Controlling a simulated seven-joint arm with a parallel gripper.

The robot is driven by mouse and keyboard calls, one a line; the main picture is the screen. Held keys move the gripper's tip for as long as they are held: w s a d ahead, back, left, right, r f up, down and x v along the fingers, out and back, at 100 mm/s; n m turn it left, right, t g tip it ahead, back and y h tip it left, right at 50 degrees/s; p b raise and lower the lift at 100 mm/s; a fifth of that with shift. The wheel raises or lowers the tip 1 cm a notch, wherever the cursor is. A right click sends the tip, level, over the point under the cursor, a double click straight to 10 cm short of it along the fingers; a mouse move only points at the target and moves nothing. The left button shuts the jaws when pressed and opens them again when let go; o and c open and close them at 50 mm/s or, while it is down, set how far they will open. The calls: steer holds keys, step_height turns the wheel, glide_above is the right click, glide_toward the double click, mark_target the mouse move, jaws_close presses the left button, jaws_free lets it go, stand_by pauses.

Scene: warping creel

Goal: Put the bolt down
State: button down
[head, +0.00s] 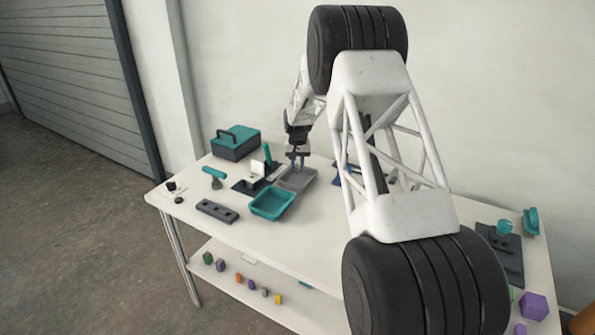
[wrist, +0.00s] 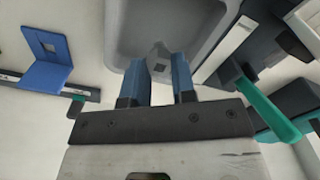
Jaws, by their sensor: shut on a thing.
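My gripper (wrist: 157,72) has its blue fingers shut on a grey bolt (wrist: 158,58), which shows a dark square mark on its end in the wrist view. In that view the bolt overlaps the near part of a grey tray (wrist: 116,30). In the head view my gripper (head: 297,163) is above the grey tray (head: 311,181) near the back of the table. The bolt is too small to make out there. I cannot tell whether the bolt touches the tray.
A teal tray (head: 272,205) stands in front of the grey tray. A dark holder with an upright teal handle (head: 267,154) is close on the left, and a blue bracket (wrist: 47,62) is on the other side. A teal-lidded box (head: 236,142) stands at the back left.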

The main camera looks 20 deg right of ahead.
mark_target(297, 165)
steer(key=shift+f, duration=0.15)
steer(key=shift+f, duration=1.6)
steer(key=shift+f, duration=0.15)
steer(key=c, duration=0.9)
jaws_free()
steer(key=shift+c, duration=0.2)
step_height(297, 165, up, 12)
steer(key=shift+r, duration=0.2)
